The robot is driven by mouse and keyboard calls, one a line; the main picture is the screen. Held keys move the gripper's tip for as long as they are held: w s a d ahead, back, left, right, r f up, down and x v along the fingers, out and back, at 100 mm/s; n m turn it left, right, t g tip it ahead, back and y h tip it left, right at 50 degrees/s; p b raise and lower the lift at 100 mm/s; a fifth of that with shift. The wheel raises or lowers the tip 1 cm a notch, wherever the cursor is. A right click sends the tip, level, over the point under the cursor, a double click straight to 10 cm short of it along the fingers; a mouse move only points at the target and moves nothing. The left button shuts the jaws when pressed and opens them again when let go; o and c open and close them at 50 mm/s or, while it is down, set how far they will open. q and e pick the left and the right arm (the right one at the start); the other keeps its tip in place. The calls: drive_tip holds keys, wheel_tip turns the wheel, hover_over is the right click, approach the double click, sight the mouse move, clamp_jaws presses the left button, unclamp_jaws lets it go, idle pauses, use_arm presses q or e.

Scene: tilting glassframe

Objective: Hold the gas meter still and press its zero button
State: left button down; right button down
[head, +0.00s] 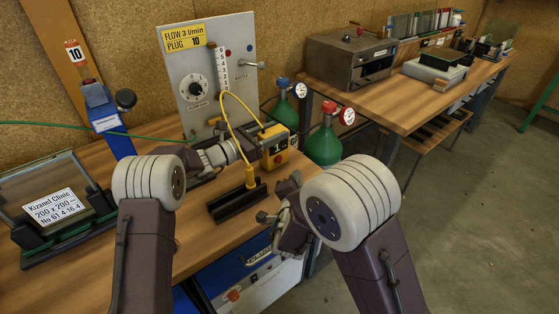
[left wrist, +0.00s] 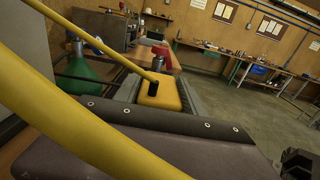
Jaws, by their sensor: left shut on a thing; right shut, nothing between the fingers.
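The gas meter (head: 274,146) is a small yellow box with a dark display face, held above the bench beside the flow panel. My left gripper (head: 243,151) is shut on it from the left in the head view. In the left wrist view the yellow meter (left wrist: 160,93) shows between the grey fingers, with a yellow hose meeting a black fitting on it. My right gripper (head: 266,217) is shut and empty, below the meter and apart from it, near the bench's front edge.
A grey flow panel (head: 203,75) stands behind. A yellow hose (head: 228,113) loops from it, and a yellow probe (head: 250,178) stands at a black slotted block (head: 232,205). Green cylinders (head: 323,147) stand beyond the bench. A glass frame (head: 48,183) sits at left.

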idle(0.4)
use_arm(q)
drive_tip(key=c, duration=0.6)
unclamp_jaws()
